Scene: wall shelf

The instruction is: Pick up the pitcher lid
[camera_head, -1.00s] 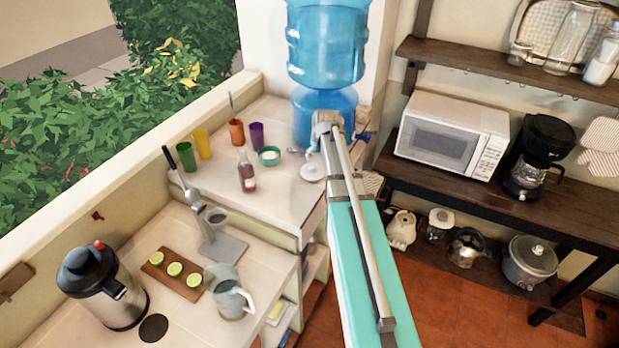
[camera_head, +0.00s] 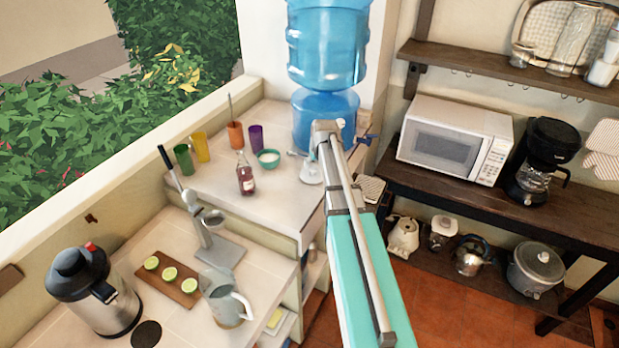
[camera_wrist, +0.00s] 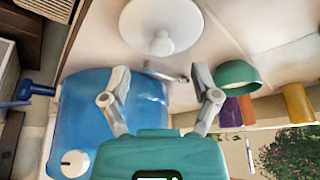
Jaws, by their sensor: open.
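The pitcher lid (camera_wrist: 185,22), a white disc with a round knob, lies on the pale tiled counter. It also shows in the head view (camera_head: 311,174), beside the water dispenser and partly covered by my arm. My gripper (camera_wrist: 160,74) is open, with its two fingers spread and nothing held. In the wrist view the lid is beyond the fingertips, apart from them, with its knob roughly in line with the gap. In the head view my gripper is mostly hidden behind the arm. The pitcher (camera_head: 228,303) stands on the lower counter, open at the top.
The blue water dispenser (camera_head: 322,118) stands close to my gripper. A green bowl (camera_wrist: 238,76) is near the right finger in the wrist view. A red bottle (camera_head: 246,176) and coloured cups stand left of the lid. A microwave (camera_head: 452,138) is on the right shelf.

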